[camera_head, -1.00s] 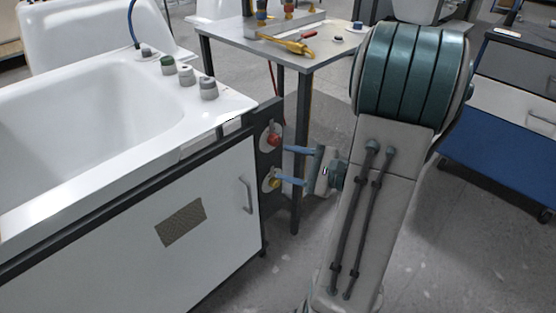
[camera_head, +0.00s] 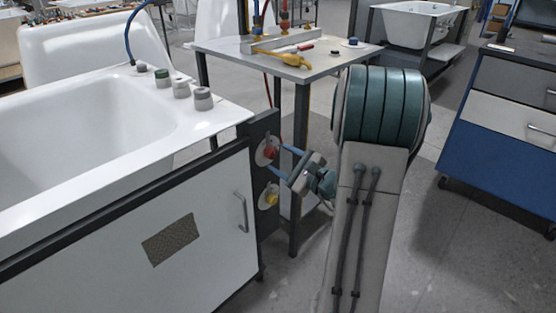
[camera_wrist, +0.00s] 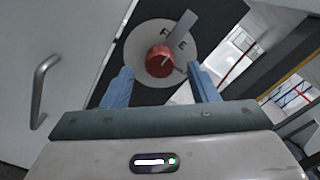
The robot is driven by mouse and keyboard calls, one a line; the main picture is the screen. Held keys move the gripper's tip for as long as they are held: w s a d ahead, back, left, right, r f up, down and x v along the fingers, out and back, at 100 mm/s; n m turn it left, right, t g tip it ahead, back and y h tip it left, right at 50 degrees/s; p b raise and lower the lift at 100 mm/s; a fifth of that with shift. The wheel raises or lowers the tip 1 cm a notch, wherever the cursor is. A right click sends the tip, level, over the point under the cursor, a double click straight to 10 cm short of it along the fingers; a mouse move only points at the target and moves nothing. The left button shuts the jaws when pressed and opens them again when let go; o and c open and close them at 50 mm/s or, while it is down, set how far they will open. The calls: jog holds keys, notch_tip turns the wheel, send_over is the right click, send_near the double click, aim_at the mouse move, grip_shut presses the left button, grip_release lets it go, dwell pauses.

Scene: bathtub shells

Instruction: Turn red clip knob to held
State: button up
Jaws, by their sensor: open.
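The red clip knob (camera_head: 269,153) sits on a pale round plate on the dark end post of the bathtub frame. In the wrist view the red knob (camera_wrist: 160,61) shows on its disc (camera_wrist: 135,45), which bears partly hidden lettering and a grey bar at its upper right. My gripper (camera_head: 281,159) is at the red knob's height, to its right. In the wrist view my gripper (camera_wrist: 162,80) is open, its two blue fingers apart on either side below the knob. Whether the fingers touch the knob I cannot tell.
A yellow knob (camera_head: 272,199) sits on the same post below the red one. The white cabinet panel with a handle (camera_head: 241,212) is to the left. A grey table (camera_head: 330,68) with tools stands behind, and a blue drawer cabinet (camera_head: 490,140) at the right.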

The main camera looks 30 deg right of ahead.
jog(key=shift+x, duration=1.15)
jog(key=c, duration=1)
